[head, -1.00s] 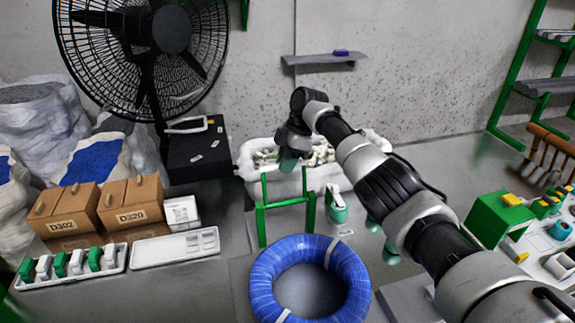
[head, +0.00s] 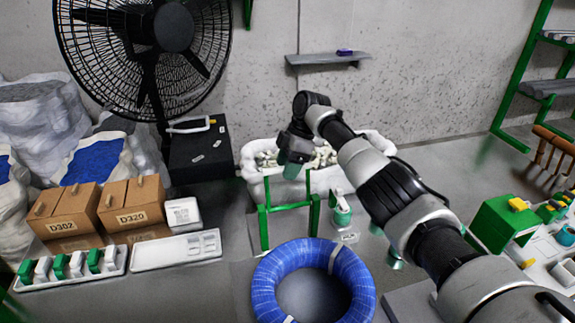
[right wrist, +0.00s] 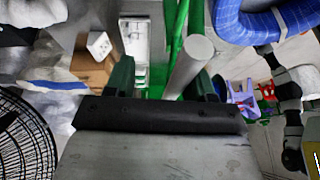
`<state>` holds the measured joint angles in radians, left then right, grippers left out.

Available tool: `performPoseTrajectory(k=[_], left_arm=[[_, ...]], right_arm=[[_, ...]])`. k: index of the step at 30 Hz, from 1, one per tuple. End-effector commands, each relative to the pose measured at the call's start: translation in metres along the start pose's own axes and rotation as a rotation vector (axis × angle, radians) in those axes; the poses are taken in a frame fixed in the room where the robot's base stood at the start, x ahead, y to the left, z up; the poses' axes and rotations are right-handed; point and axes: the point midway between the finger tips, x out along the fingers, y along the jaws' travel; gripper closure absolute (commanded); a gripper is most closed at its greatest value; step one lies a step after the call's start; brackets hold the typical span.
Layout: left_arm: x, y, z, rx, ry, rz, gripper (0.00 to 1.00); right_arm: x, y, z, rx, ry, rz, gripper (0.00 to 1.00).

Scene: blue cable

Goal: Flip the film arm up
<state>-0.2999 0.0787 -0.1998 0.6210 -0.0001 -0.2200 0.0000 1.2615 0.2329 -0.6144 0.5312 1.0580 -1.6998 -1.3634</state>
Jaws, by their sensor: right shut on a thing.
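The green metal stand (head: 263,232) stands behind the blue cable coil (head: 262,290), with two posts and a crossbar. Narrow green uprights rise from it; I take these to be the film arm (head: 267,190). My right gripper (head: 291,170) is at the stand's far upper side, pointing down. In the right wrist view, the gripper (right wrist: 163,82) has a pale grey roller (right wrist: 192,62) and green bars in front of it and between its dark green fingers. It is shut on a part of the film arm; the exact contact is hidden. My left gripper is not in view.
A white bin (head: 250,180) stands right behind the stand. A green-and-white bottle (head: 341,208) is close at its right. Cardboard boxes (head: 130,205) and a white tray (head: 155,253) lie left. A large fan (head: 174,27) stands back left. A green box (head: 500,222) is right.

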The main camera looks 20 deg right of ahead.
Motion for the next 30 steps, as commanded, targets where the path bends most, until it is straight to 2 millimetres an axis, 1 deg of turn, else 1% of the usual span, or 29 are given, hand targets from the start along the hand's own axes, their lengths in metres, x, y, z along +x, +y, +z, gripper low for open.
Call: performPoseTrajectory(k=[1,5,8,11,18,22,25,30], left_arm=[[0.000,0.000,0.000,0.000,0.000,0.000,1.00],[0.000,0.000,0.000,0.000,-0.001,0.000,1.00],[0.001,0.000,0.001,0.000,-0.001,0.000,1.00],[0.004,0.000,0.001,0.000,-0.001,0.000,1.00],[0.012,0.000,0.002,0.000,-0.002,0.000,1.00],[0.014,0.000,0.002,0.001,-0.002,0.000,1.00],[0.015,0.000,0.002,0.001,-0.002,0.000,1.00],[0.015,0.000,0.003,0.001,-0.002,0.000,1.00]], right_arm=[[-0.004,0.002,-0.001,-0.001,0.003,0.014,0.56],[-0.006,0.002,-0.001,-0.001,0.003,0.015,0.56],[-0.010,0.003,-0.002,-0.002,0.004,0.018,0.56],[-0.023,0.003,-0.001,-0.002,0.005,0.020,0.56],[-0.071,0.000,-0.002,-0.002,0.003,0.018,0.56],[-0.093,-0.001,-0.002,-0.001,0.002,0.012,0.56],[-0.103,-0.002,-0.002,-0.001,0.001,0.009,0.56],[-0.111,-0.003,-0.002,-0.001,0.001,0.006,0.56]])
